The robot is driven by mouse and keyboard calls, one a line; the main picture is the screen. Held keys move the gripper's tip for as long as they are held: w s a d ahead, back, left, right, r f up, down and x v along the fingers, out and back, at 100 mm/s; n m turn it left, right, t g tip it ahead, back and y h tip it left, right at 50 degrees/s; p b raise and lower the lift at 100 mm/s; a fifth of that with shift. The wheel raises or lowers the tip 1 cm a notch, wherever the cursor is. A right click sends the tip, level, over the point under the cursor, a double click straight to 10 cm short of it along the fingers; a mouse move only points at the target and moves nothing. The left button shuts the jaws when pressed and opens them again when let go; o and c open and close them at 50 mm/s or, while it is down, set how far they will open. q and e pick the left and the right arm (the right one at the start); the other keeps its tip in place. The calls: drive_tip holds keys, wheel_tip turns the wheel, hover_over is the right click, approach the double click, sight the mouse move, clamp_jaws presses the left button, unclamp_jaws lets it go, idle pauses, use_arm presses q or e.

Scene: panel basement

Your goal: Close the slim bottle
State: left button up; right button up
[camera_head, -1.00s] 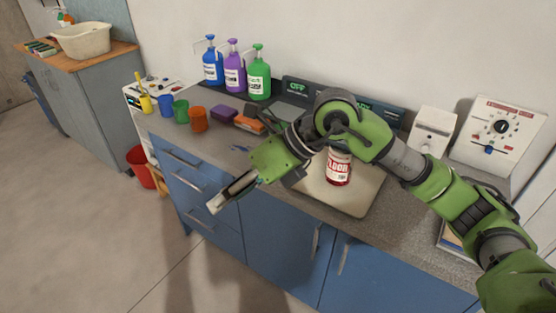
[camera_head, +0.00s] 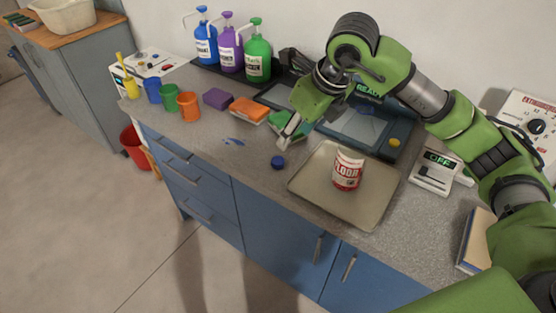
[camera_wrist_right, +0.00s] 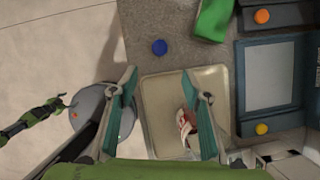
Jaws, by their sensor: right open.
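A red and white bottle labelled FLOOR (camera_head: 347,170) stands on a beige tray (camera_head: 315,205); no cap is visible on it. A small round blue cap (camera_head: 278,162) lies on the counter just left of the tray. My right gripper (camera_head: 288,136) is open and empty, pointing down above the counter, behind the cap in the picture. In the right wrist view, the cap (camera_wrist_right: 159,47) lies ahead between the lines of the open fingers (camera_wrist_right: 160,76), and the right finger partly hides the bottle (camera_wrist_right: 184,124). My left gripper (camera_wrist_right: 62,101) shows small at the left there, its jaws unclear.
Green (camera_head: 286,123), orange (camera_head: 249,109) and purple (camera_head: 217,98) sponges lie near the gripper. A device with a screen (camera_head: 367,130) stands behind the tray, a scale reading OFF (camera_head: 437,172) to its right. Pump bottles (camera_head: 257,52) line the wall.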

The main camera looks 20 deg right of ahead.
approach(279, 161)
drive_tip(key=p+x, duration=0.1)
drive_tip(key=x, duration=0.1)
drive_tip(key=shift+w+a+f, duration=0.1)
drive_tip(key=shift+w+f, duration=0.05)
drive_tip(key=shift+f, duration=0.05)
drive_tip(key=shift+w+f, duration=0.1)
drive_tip(key=shift+f, duration=0.15)
drive_tip(key=shift+w+a+f, duration=0.1)
drive_tip(key=shift+a+f, duration=0.05)
drive_tip(key=shift+f, duration=0.15)
drive_tip(key=p+x, duration=0.1)
drive_tip(key=x, duration=0.2)
drive_tip(key=shift+w+f+p, duration=0.15)
drive_tip(key=shift+f+p, duration=0.15)
drive_tip(key=shift+f, duration=0.05)
drive_tip(key=shift+w+a+f, duration=0.1)
drive_tip(key=shift+w+f, duration=0.05)
drive_tip(key=shift+f, duration=0.25)
use_arm(q)
drive_tip(key=w+r, duration=0.2)
drive_tip(key=w, duration=0.1)
drive_tip(key=shift+w+d+r, duration=0.15)
drive_tip(key=shift+d+r, duration=0.2)
drive_tip(key=shift+r, duration=0.05)
use_arm(e)
drive_tip(key=c, duration=0.8)
